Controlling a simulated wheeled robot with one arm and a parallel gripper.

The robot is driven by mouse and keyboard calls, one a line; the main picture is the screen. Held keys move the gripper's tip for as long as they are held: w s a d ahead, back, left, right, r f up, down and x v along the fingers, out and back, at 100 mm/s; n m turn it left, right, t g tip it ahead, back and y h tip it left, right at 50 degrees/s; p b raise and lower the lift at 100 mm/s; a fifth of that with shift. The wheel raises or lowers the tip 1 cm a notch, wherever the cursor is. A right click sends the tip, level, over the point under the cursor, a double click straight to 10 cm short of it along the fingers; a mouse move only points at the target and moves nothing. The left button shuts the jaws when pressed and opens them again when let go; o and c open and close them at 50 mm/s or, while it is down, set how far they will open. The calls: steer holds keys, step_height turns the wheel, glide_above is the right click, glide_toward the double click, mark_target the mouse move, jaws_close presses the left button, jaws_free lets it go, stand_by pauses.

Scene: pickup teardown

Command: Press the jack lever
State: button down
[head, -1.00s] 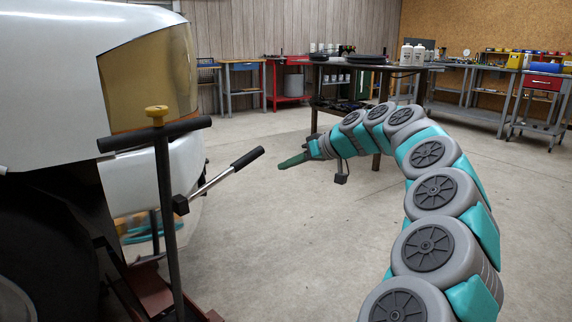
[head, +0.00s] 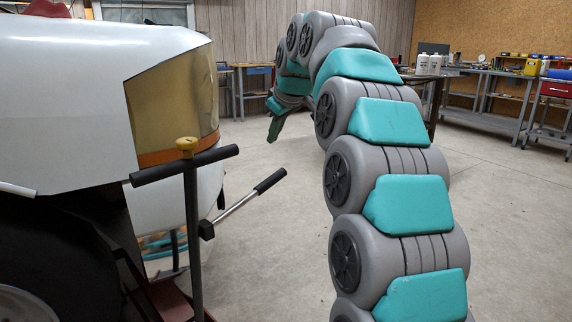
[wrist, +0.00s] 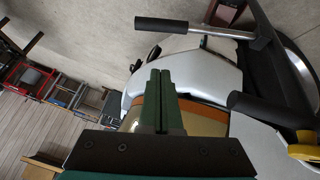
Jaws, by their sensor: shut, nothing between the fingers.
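The jack lever (head: 240,205) is a silver rod with a black grip, sticking up and to the right from the jack's post. The jack (head: 192,225) is a dark upright post with a black T-handle and a yellow knob, beside the white pickup. My gripper (head: 274,134) has green fingers pointing down, above and beyond the lever's grip, apart from it. In the wrist view my gripper (wrist: 160,76) is shut and empty. There the lever's grip (wrist: 175,25) shows at the top, beyond the fingertips, and the T-handle (wrist: 262,107) is at the right.
The white pickup (head: 80,100) with its amber lamp (head: 180,95) fills the left side. Workbenches (head: 490,95) stand along the back and right. The concrete floor (head: 275,250) between the jack and my arm is clear.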

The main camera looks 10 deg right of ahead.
steer(key=shift+a, duration=0.2)
glide_above(271, 180)
steer(key=a, duration=0.2)
steer(key=f, duration=0.7)
steer(key=shift+s+d+f+p, duration=0.15)
steer(key=shift+s+f+p, duration=0.15)
steer(key=shift+s, duration=0.05)
steer(key=f, duration=0.2)
steer(key=shift+w+d+f, duration=0.1)
steer(key=shift+d+f, duration=0.25)
steer(key=shift+f, duration=0.05)
steer(key=shift+d+f, duration=0.25)
steer(key=shift+f, duration=0.45)
steer(key=shift+w+d+f+y, duration=0.1)
steer(key=shift+d+f+y, duration=0.05)
steer(key=shift+f, duration=0.2)
steer(key=shift+w+d+f+y, duration=0.1)
steer(key=shift+f+y, duration=0.05)
steer(key=shift+f, duration=0.2)
step_height(271, 180, down, 11)
steer(key=d+m+g+y+b, duration=0.1)
steer(key=m+g+y, duration=0.1)
steer(key=g+y, duration=0.1)
steer(key=shift+w+d+f+y, duration=0.2)
steer(key=shift+w+y, duration=0.15)
steer(key=shift+y, duration=0.35)
